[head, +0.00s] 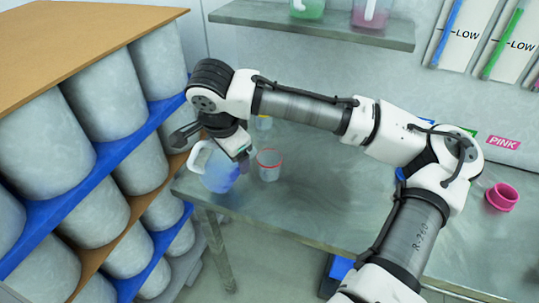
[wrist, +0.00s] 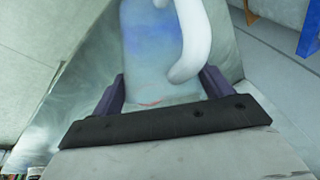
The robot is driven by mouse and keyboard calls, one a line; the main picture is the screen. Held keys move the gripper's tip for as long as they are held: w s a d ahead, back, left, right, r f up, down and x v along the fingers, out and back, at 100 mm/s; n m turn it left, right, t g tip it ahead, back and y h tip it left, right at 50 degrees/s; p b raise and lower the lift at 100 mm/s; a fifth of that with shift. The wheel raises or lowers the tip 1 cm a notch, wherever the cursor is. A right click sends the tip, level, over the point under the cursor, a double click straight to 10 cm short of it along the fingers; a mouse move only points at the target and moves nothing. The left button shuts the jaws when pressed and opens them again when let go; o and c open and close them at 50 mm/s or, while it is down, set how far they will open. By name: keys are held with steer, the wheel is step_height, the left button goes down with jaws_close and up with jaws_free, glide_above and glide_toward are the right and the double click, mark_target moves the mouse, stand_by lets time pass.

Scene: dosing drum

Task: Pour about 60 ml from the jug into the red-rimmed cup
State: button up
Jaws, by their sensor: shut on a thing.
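The jug (head: 221,172), translucent with blue in it and a white handle, is at the left end of the metal table in the head view. My gripper (wrist: 160,90) is shut on the jug; in the wrist view the jug (wrist: 147,50) stands between the two dark fingers, with its white handle to the right. The red-rimmed cup (head: 269,166) is clear and stands on the table just right of the jug. A faint red curve shows through the jug in the wrist view. I cannot tell whether the jug touches the table.
Another small clear container (head: 263,123) stands behind the cup, partly hidden by my arm. A pink pot (head: 502,197) is at the table's right. A shelf (head: 315,28) with green and pink containers is above. A rack of grey drums (head: 105,95) stands close on the left.

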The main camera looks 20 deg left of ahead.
mark_target(250, 155)
steer(key=shift+w+d+f+g+y, duration=0.25)
steer(key=shift+w+d+g+y, duration=0.35)
steer(key=shift+g+y, duration=0.1)
steer(key=shift+d+r+m+g+y, duration=0.1)
steer(key=shift+m+g+y, duration=0.2)
steer(key=shift+y, duration=0.1)
steer(key=shift+w+d+b, duration=0.1)
steer(key=shift+b, duration=0.2)
steer(key=shift+w+d+r+g+y, duration=0.3)
steer(key=shift+r+g+y, duration=0.1)
steer(key=shift+g+y, duration=0.45)
steer(key=shift+w+d+r+m+g+y, duration=0.35)
steer(key=shift+w+d+g+y, duration=0.15)
steer(key=shift+g+y, duration=0.2)
stand_by(3.3)
steer(key=shift+s+a+f+t+b, duration=0.15)
steer(key=shift+s+a+t+b, duration=0.1)
steer(key=shift+b, duration=0.3)
steer(key=t+h, duration=0.1)
steer(key=s+a+f+n+t+h+p, duration=0.1)
steer(key=h, duration=0.1)
steer(key=shift+s+a, duration=0.1)
steer(key=shift+a, duration=0.05)
steer(key=shift+f+t+h, duration=0.1)
steer(key=shift+t+h, duration=0.35)
steer(key=shift+t, duration=0.15)
